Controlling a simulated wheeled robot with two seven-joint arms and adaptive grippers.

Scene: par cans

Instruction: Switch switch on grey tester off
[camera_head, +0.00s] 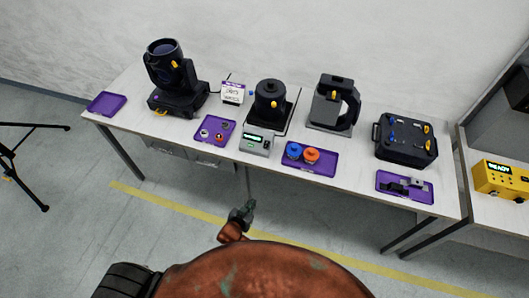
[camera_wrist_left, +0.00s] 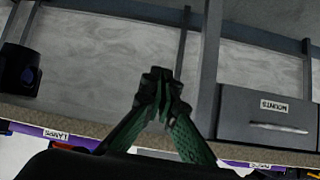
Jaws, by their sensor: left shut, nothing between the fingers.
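The grey tester (camera_head: 256,141) stands near the front edge of the table, in the middle of the row. It has a small lit green display, and its switch is too small to make out. My left gripper (camera_head: 246,208) is in front of and below the table edge, apart from the tester. In the left wrist view its dark green fingers (camera_wrist_left: 161,88) meet at the tips with nothing between them. The tester cannot be made out there. My right gripper is not in view.
The table (camera_head: 353,178) carries purple trays (camera_head: 106,103), a moving-head lamp (camera_head: 173,80) and a black toolbox (camera_head: 405,139). A yellow box reading READY (camera_head: 501,179) stands on the right bench. A grey drawer labelled MOUNTS (camera_wrist_left: 268,118) is below the tabletop.

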